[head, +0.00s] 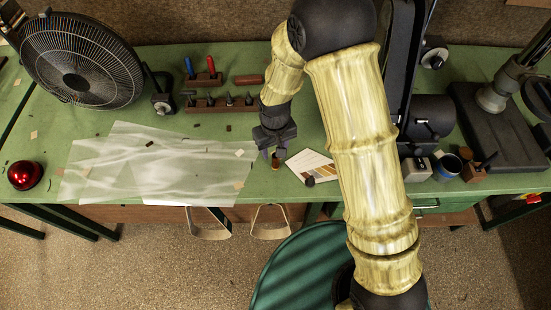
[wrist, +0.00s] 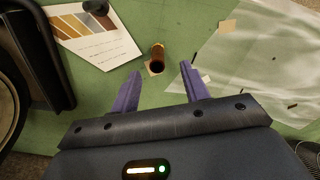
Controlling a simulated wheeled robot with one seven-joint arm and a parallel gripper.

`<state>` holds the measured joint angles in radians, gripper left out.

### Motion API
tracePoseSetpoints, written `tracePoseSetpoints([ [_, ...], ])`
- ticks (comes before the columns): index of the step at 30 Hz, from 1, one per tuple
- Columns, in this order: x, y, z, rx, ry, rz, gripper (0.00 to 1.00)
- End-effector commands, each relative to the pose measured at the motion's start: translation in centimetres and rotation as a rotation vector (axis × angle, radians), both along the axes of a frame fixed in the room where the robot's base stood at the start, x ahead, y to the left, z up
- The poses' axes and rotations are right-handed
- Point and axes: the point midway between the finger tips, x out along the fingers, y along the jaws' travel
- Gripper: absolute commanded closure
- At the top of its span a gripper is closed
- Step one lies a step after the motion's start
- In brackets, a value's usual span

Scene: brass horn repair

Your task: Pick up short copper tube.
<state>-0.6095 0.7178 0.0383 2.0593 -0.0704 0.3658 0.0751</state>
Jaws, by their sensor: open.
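The short copper tube (wrist: 158,53) is on the green bench, just beyond my fingertips in the wrist view. It also shows in the head view (head: 276,166), just below my gripper, near the bench's front edge. A dark round end or shadow shows at its lower side in the wrist view; I cannot tell if it stands or lies. My gripper (wrist: 154,76) has two purple fingers spread apart with nothing between them. The tube lies in line with the gap between them. In the head view my gripper (head: 274,152) hangs low over the bench, pointing down.
A printed card with brown swatches (head: 314,163) lies right of the tube, with a small dark cylinder (head: 309,181) on it. A clear plastic sheet (head: 150,170) covers the bench to the left. A wooden tool rack (head: 215,106) stands behind. A fan (head: 75,62) stands back left.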

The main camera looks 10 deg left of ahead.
Motion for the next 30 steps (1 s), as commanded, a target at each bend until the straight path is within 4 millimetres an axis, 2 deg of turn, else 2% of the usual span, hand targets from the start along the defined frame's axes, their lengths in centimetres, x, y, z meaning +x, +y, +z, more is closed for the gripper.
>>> tracePoseSetpoints([
  [6, -0.1, -0.1, -2.8, -0.002, 0.003, 0.0, 0.54],
  [12, 0.0, 0.0, -4.8, -0.001, 0.002, 0.0, 0.54],
  [25, 0.1, 0.0, -5.2, -0.001, 0.001, 0.0, 0.54],
  [30, 0.5, 0.0, -6.2, -0.001, 0.002, -0.001, 0.54],
])
